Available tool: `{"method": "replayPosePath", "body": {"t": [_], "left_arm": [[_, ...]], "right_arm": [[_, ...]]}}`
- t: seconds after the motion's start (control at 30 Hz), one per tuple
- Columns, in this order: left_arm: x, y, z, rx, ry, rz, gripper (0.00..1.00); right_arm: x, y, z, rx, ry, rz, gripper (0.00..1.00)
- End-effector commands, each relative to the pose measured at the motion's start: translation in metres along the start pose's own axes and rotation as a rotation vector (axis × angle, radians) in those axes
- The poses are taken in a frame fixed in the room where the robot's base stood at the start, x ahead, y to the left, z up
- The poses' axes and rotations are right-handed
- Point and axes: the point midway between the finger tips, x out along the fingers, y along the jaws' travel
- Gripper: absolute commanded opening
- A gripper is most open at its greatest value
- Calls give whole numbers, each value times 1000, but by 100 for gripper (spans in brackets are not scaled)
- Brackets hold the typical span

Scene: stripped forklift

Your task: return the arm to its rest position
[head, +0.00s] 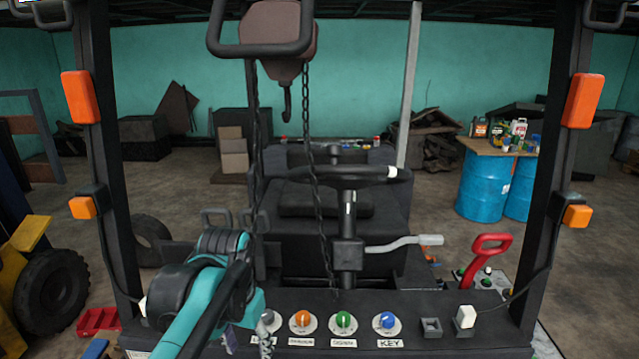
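One of my arms, teal and black (215,290), comes in from the bottom left. It rises in front of the dark control panel (420,308) and bends at a dark ribbed joint (222,243) near the panel's left end. I cannot make out any gripper fingers on it. My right arm and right gripper are not in view.
The panel carries a grey knob (267,320), orange knob (302,320), green knob (344,321) and blue knob (387,322), close beside my arm. A steering wheel (342,177), hanging chain hook (287,103), dark posts and red lever (484,258) stand around.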

Motion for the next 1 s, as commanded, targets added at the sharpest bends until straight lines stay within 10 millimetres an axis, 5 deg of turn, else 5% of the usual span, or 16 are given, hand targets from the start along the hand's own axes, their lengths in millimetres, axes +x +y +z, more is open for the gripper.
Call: {"method": "replayPosePath", "body": {"t": [0.27, 0.8, 1.0], "left_arm": [[72, -3, 28, -53, 101, -19, 53], [311, -8, 114, -231, 467, -73, 53], [344, -9, 126, -259, 530, -80, 53]], "right_arm": [[49, 0, 35, 0, 0, 0, 40], [190, 0, 136, 0, 0, 0, 40], [206, 0, 148, 0, 0, 0, 40]]}}
